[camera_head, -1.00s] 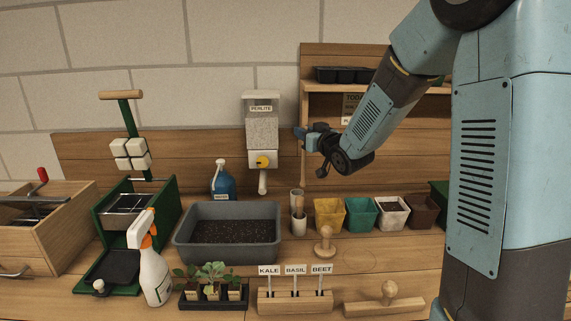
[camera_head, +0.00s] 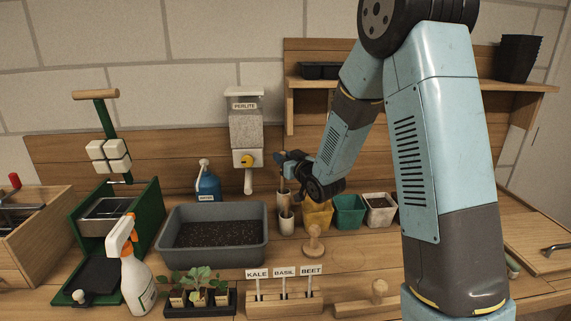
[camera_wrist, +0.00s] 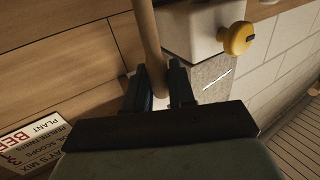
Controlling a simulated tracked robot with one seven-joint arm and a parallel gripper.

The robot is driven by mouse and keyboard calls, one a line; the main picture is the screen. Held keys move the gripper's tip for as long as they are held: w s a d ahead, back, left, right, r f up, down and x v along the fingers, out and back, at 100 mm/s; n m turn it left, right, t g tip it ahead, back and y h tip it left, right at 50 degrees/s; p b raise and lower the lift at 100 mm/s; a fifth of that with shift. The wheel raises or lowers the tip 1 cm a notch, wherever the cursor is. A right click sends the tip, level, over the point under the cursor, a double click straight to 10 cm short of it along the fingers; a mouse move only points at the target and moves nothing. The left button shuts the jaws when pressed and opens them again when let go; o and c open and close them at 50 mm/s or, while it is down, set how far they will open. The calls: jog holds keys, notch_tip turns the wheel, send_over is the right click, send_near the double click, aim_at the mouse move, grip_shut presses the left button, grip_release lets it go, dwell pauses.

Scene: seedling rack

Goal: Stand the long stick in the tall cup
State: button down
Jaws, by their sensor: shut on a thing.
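The long stick (camera_wrist: 146,38) is a pale brown wooden rod. My gripper (camera_head: 282,161) is shut on it, and the wrist view shows the rod between the two fingers (camera_wrist: 160,90). In the head view the stick (camera_head: 283,183) hangs below the fingers, roughly upright, in line with the tall cup (camera_head: 283,202). This narrow pale cup stands at the back, partly hidden by a shorter white cup (camera_head: 286,224) in front. I cannot tell whether the stick's lower end is inside the tall cup or behind its rim. The cup is not in the wrist view.
The perlite dispenser (camera_head: 244,128) with its yellow knob (camera_wrist: 237,38) is close left of my gripper. Coloured pots (camera_head: 349,212) stand right of the cups. A soil tray (camera_head: 212,258) is at left, and a wooden stamp (camera_head: 313,244) stands in front.

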jog(key=shift+f, duration=1.05)
jog(key=c, duration=0.9)
grip_release()
jog(key=shift+c, duration=0.2)
